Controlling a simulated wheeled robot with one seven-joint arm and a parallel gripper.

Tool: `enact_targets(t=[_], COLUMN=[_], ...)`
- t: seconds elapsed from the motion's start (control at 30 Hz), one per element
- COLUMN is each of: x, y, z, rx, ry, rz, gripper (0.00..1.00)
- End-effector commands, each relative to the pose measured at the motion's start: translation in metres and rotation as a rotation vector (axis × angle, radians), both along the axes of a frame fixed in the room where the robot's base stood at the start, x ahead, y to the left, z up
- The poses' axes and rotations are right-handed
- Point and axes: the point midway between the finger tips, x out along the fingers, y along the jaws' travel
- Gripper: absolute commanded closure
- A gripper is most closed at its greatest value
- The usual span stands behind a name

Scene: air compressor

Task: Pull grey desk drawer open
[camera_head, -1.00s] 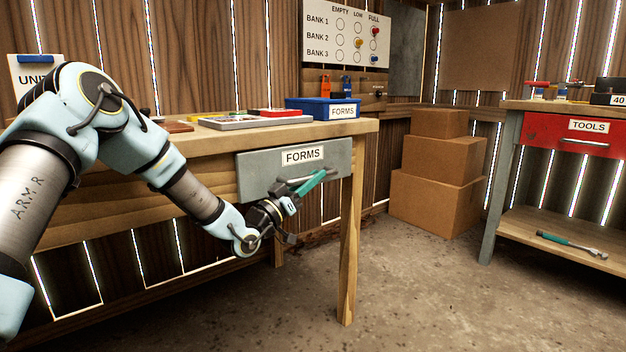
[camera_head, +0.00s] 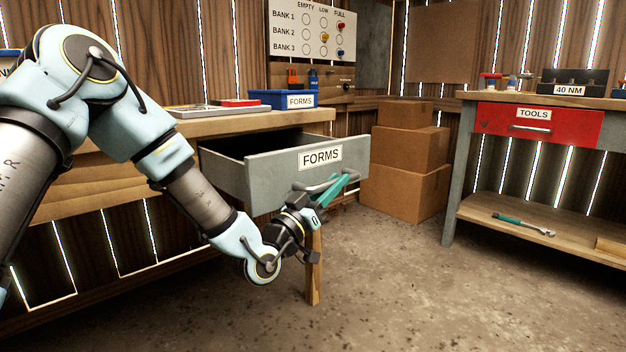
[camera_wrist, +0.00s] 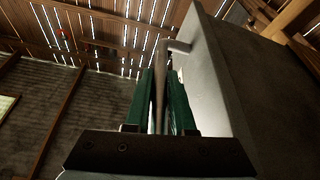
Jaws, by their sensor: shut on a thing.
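The grey desk drawer (camera_head: 262,174) with a FORMS label stands pulled out from the wooden desk (camera_head: 240,122) in the head view. Its dark inside shows behind the front panel. My gripper (camera_head: 335,188) is at the front of the drawer, its green fingers shut on the bar handle (camera_head: 312,187). In the wrist view, the handle (camera_wrist: 160,85) runs between the two green fingers (camera_wrist: 162,105), and the drawer front (camera_wrist: 222,75) rises just to their right. How far the drawer reaches back inside the desk is hidden.
A blue FORMS tray (camera_head: 280,98) sits on the desk. A desk leg (camera_head: 314,268) stands below the drawer. Stacked cardboard boxes (camera_head: 405,180) are behind to the right. A workbench with a red TOOLS drawer (camera_head: 555,127) stands at right. The floor in front is clear.

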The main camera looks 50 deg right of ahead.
Motion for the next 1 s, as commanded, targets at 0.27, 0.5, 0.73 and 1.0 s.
enact_targets(t=[0.27,0.5,0.73,1.0], x=[-0.041,-0.052,-0.052,-0.052], y=[0.003,0.003,0.003,0.003], z=[-0.001,-0.001,0.0,0.0], rx=[0.001,0.001,0.0,0.0], ry=[0.001,0.001,0.0,0.0], rz=[-0.002,-0.001,0.0,0.0], gripper=[1.0,1.0,1.0,0.61])
